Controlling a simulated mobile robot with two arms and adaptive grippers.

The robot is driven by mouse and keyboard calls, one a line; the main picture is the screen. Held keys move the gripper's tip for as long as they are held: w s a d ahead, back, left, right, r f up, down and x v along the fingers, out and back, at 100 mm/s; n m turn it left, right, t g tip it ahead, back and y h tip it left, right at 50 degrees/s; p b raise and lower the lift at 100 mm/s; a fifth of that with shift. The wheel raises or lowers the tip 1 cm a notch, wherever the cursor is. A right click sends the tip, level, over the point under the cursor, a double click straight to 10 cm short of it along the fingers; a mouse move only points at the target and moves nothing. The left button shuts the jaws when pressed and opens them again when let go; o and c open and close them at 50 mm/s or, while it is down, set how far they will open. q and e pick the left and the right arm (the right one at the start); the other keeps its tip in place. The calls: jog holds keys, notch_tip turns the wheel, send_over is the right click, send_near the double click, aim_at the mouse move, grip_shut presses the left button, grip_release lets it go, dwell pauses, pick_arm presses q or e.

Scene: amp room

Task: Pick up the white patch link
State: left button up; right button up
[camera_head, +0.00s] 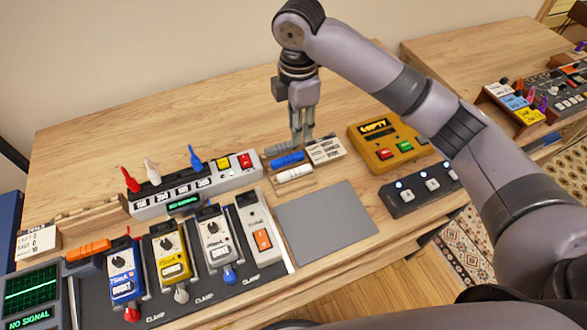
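A white patch link (295,174), a short cylinder, lies at the front of a small wooden rack on the table. A blue link (287,159) lies just behind it, and a grey one (277,149) behind that. My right gripper (303,140) points down over the back of the rack, behind and slightly right of the white link and apart from it. Its two fingers look close together with a narrow gap; how far open they are is unclear at this angle. The white link is in plain view. My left gripper is not in view.
A small label card (326,150) stands right of the rack. A yellow box (386,146) and a dark switch unit (420,189) are farther right. A grey mat (325,223) lies in front. A pedalboard and a plug strip (195,187) stand left.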

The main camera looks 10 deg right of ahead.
jog(key=p, duration=0.1)
send_over(295, 171)
jog(key=f, duration=0.8)
jog(key=shift+w+d+f, duration=0.2)
jog(key=shift+d+f, duration=0.1)
jog(key=shift+f, duration=0.6)
jog(key=shift+a+f+p, duration=0.1)
jog(key=shift+f+p, duration=0.2)
jog(key=f, duration=0.2)
jog(key=f+p, duration=0.1)
jog(key=shift+s+a+f, duration=0.25)
jog(key=shift+f, duration=0.55)
jog(key=shift+f, duration=0.25)
jog(key=shift+c, duration=0.3)
